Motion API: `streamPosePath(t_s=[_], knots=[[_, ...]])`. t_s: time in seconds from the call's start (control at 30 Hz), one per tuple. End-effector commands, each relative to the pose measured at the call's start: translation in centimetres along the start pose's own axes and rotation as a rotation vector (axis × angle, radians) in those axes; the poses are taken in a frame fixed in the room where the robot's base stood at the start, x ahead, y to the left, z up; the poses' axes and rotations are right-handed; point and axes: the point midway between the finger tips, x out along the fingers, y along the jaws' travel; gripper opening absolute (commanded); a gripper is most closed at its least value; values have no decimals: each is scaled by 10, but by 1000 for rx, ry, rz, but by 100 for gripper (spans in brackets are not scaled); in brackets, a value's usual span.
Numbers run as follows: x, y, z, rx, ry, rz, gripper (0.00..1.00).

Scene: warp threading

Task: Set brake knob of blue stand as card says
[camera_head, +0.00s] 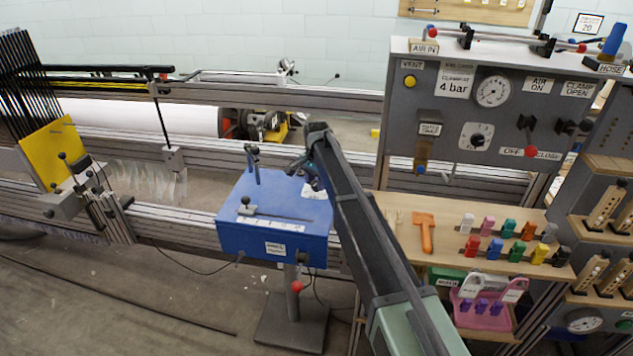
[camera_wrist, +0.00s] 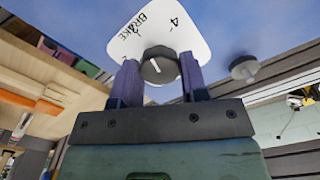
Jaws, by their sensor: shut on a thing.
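The blue stand (camera_head: 262,218) is a blue box on a grey post in the middle of the head view. My arm reaches over its right side, and my gripper (camera_head: 311,178) is low at the box's back right corner, partly hidden by the arm. In the wrist view, the two purple fingers of my gripper (camera_wrist: 160,82) are shut on the dark round brake knob (camera_wrist: 160,67). The knob has a white pointer line. It sits on a white plate (camera_wrist: 186,37) marked "BRAKE" and "4"; other marks are partly hidden. I cannot tell which card gives the brake setting.
A grey panel (camera_head: 455,65) at the right carries a "4 bar" card (camera_head: 454,80), a gauge and dials. A card reading "20" (camera_head: 588,23) is on the back wall. A wooden shelf (camera_head: 455,215) with coloured clips lies right of my arm. Rails run behind the stand.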

Motion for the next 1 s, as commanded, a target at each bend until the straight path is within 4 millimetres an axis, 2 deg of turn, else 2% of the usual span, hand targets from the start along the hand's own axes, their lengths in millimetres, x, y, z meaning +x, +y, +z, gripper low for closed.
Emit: streamPosePath(t_s=[0.6,1.0], knots=[[0,1,0,548,-1,1,17],[0,1,1,728,-1,1,17]])
